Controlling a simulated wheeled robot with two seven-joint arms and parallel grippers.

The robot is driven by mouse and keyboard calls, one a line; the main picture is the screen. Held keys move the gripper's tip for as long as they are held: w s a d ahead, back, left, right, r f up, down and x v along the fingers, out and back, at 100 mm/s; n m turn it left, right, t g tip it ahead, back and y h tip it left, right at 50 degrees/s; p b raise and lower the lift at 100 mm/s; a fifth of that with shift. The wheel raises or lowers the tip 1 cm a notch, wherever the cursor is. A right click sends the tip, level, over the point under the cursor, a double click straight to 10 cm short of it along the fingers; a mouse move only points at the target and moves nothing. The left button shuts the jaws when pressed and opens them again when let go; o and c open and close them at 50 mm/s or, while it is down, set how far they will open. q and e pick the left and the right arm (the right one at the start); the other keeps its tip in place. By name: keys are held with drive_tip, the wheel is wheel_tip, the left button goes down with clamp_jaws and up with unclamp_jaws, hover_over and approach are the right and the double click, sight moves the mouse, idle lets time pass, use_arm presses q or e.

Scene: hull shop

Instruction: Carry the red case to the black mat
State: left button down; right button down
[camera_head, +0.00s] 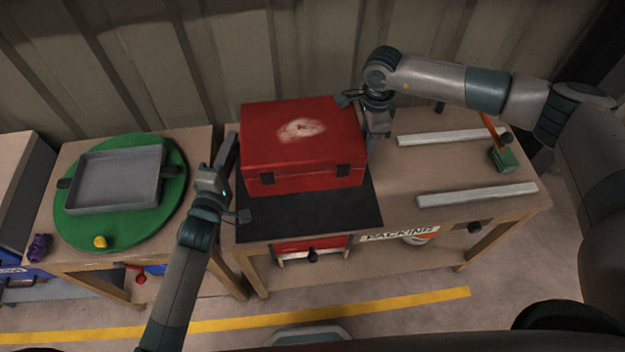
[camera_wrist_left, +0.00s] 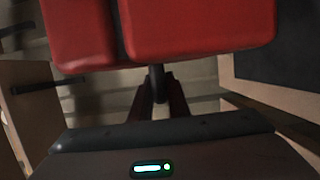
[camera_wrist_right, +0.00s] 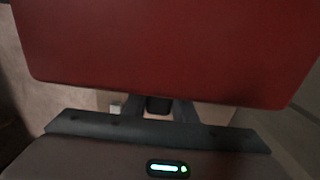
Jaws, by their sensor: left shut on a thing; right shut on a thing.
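The red case (camera_head: 302,140) is closed and level, with a pale worn patch on its lid and two dark latches in front. It is over the back part of the black mat (camera_head: 310,218); the head view does not settle whether it touches it. My left gripper (camera_head: 226,165) is at the case's left end, shut on a dark grip there; the case also shows in the left wrist view (camera_wrist_left: 195,28). My right gripper (camera_head: 377,125) is shut at the right end, its grip mostly hidden; the case fills the right wrist view (camera_wrist_right: 165,50).
Two pale bars (camera_head: 476,194) and a green-based tool (camera_head: 501,158) lie on the bench to the right. On the left table, a grey tray (camera_head: 118,180) sits on a green disc (camera_head: 80,233) beside a yellow knob (camera_head: 100,242). A corrugated wall (camera_head: 200,60) stands behind.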

use_arm(q)
drive_tip(key=shift+d+r, duration=0.1)
drive_tip(key=shift+d, duration=0.05)
use_arm(e)
drive_tip(key=shift+d+r, duration=0.1)
idle(0.3)
